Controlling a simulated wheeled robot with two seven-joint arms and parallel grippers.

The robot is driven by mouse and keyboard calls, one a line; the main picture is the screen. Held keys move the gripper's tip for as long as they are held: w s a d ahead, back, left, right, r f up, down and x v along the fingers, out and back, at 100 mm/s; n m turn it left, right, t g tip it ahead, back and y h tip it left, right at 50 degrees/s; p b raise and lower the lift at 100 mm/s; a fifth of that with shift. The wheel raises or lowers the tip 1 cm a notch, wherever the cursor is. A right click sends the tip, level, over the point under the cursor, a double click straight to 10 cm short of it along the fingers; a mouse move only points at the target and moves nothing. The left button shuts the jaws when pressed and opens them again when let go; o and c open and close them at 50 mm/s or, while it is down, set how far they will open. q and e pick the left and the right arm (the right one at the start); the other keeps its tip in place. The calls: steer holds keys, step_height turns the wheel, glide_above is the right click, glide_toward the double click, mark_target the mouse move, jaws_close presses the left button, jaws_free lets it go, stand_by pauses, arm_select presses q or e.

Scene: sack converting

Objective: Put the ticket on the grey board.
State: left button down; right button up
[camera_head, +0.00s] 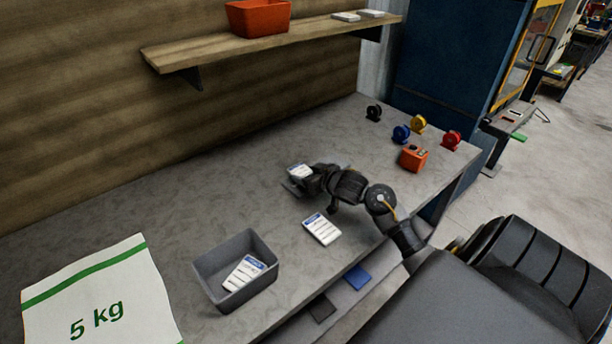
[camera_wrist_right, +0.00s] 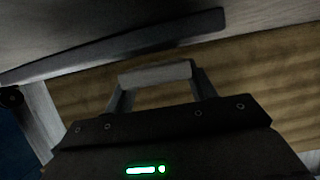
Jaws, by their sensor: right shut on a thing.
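My right gripper (camera_head: 301,184) is shut on a white ticket with a blue band (camera_head: 299,171), over the middle of the bench. In the right wrist view the gripper (camera_wrist_right: 155,78) has a pale piece, seen nearly edge-on, between its fingertips. A flat grey piece (camera_head: 291,189), which looks like the grey board, shows below the gripper; the hand and arm hide most of it. I cannot tell whether the ticket touches it. A long dark grey slab (camera_wrist_right: 120,46) lies beyond the fingertips in the wrist view. My left gripper is not in view.
Another ticket (camera_head: 321,229) lies on the bench (camera_head: 130,210). A grey bin (camera_head: 207,286) holds tickets. A white 5 kg sack (camera_head: 95,300) is at front left. Several coloured reels (camera_head: 401,134) and an orange box (camera_head: 413,158) stand at right. A wooden shelf (camera_head: 200,50) hangs above.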

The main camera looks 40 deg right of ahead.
steer(key=shift+s+a+f, duration=0.15)
steer(key=shift+a+f, duration=0.05)
steer(key=shift+f, duration=0.4)
steer(key=o, duration=1.1)
steer(key=shift+s+a+f, duration=0.1)
steer(key=shift+a+f, duration=0.05)
steer(key=shift+f, duration=0.15)
steer(key=shift+r, duration=0.25)
steer(key=v, duration=0.3)
steer(key=r+v, duration=0.1)
steer(key=v, duration=0.3)
steer(key=p+v, duration=0.1)
steer(key=v, duration=0.2)
steer(key=shift+d+r, duration=0.25)
steer(key=shift+v, duration=0.8)
steer(key=shift+r, duration=0.1)
